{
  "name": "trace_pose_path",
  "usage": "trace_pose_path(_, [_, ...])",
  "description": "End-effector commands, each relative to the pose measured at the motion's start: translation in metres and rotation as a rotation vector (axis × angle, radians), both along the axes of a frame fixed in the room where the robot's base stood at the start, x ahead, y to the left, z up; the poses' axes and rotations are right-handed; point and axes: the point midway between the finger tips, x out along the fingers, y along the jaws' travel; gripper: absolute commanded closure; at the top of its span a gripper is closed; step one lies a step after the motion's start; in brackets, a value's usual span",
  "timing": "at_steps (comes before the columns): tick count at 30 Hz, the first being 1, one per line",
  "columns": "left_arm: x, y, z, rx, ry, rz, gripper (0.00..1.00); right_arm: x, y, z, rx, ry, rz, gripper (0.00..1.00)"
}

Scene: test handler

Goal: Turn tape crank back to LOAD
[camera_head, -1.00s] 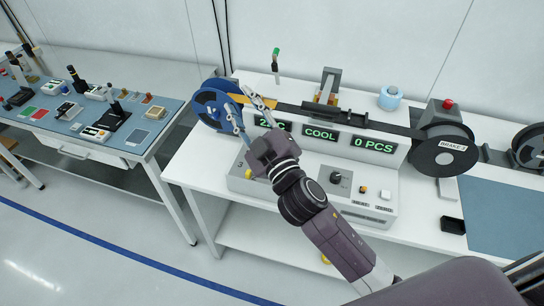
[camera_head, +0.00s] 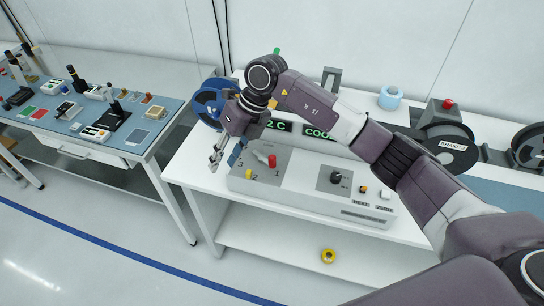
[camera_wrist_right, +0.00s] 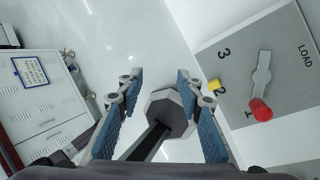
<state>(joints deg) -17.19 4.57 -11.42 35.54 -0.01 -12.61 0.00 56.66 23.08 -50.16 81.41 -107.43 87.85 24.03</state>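The crank (camera_wrist_right: 262,72) is a short grey lever with a red knob (camera_wrist_right: 261,110), on a grey panel (camera_wrist_right: 225,55) marked LOAD, 1, 2 and 3. The red knob is beside the 1; the LOAD mark lies up and to the right in the wrist view. A yellow knob (camera_wrist_right: 213,84) is by the 2. In the head view the red knob (camera_head: 272,160) shows right of my right gripper (camera_head: 222,156). The right gripper is open, off the panel's left edge and apart from the crank, with blue-padded fingers (camera_wrist_right: 159,108). My left gripper is out of view.
A blue reel (camera_head: 209,98) stands behind my right gripper. A black dial (camera_head: 337,177) and small buttons are right of the crank. A yellow roll (camera_head: 328,256) lies on the lower shelf. The floor between the tables is clear.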

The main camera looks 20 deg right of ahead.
Motion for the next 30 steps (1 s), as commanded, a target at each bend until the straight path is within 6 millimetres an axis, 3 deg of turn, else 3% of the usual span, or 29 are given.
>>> trace_pose_path(1, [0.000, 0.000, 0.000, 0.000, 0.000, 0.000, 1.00, 0.009, -0.031, 0.002, -0.107, 0.003, -0.022, 0.66])
trace_pose_path(3, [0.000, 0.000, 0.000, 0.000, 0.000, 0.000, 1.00, 0.016, -0.068, 0.005, -0.239, 0.018, -0.053, 0.66])
trace_pose_path(6, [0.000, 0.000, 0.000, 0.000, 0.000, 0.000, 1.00, 0.020, -0.107, 0.012, -0.369, 0.038, -0.094, 0.66])
trace_pose_path(9, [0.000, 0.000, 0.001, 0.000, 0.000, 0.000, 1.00, 0.021, -0.127, 0.017, -0.436, 0.050, -0.119, 0.66])
trace_pose_path(14, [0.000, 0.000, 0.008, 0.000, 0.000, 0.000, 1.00, 0.020, -0.133, 0.008, -0.458, 0.060, -0.126, 0.66])
trace_pose_path(24, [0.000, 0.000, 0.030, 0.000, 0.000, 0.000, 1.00, 0.020, -0.132, -0.044, -0.453, 0.059, -0.124, 0.66])
trace_pose_path(30, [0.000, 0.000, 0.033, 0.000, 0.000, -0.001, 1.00, 0.021, -0.132, -0.058, -0.453, 0.055, -0.124, 0.66])
